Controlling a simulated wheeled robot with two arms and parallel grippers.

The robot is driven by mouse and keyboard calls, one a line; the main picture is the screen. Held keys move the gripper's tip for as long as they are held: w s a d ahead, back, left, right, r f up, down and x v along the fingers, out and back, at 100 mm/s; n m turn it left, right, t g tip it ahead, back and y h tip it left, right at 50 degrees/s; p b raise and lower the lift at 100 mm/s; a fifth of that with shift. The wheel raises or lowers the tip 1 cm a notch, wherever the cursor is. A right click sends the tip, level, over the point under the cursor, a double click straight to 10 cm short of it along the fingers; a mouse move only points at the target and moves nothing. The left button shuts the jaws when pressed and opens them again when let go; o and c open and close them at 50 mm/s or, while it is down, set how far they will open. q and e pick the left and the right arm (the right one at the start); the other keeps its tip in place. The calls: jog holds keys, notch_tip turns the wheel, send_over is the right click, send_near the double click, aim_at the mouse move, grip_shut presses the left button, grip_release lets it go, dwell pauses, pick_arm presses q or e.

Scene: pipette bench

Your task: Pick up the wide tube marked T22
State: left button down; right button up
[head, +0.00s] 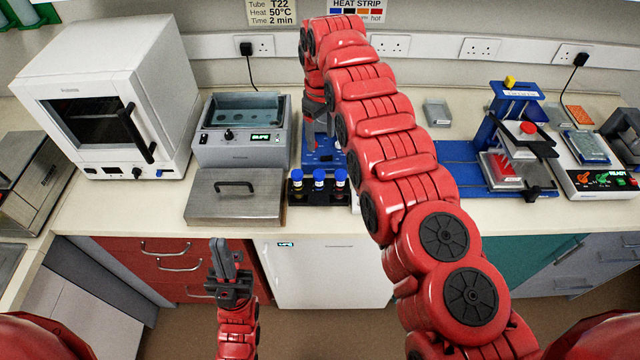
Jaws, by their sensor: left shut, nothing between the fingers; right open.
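A small black rack (318,197) at the front middle of the bench holds three upright capped tubes: a left tube (297,184), a middle tube (319,186) and a right tube (340,184). My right gripper (311,130) is open behind the rack, over a blue device (325,160), and largely hidden by my own arm. My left gripper (228,254) is shut and empty, low in front of the bench, away from the tubes.
A water bath (240,140) with its lid (235,198) in front stands left of the rack. A white oven (110,100) stands further left. A blue press (515,150) and a heater (590,165) are at right. A wall sign (270,12) reads T22, 50°C, 2 min.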

aim_at(318, 174)
notch_tip(318, 174, down, 10)
jog(key=b, duration=1)
jog(key=shift+w+f, duration=0.1)
jog(key=shift+f, duration=0.15)
jog(key=shift+f+p, duration=0.65)
jog(key=shift+p, duration=0.25)
jog(key=shift+a+f+p, duration=0.15)
jog(key=shift+f+p, duration=0.35)
jog(key=shift+p, duration=0.15)
jog(key=shift+s+a+f+p, duration=0.1)
jog(key=shift+s+f+p, duration=0.1)
jog(key=shift+f+p, duration=0.3)
jog(key=shift+s+a+f+p, duration=0.15)
jog(key=shift+f+p, duration=0.15)
jog(key=shift+f, duration=0.4)
jog(key=shift+f+b, duration=0.65)
jog(key=shift+f, duration=0.3)
jog(key=shift+d+f, duration=0.15)
jog(key=shift+f, duration=0.05)
jog(key=shift+s, duration=0.1)
grip_shut()
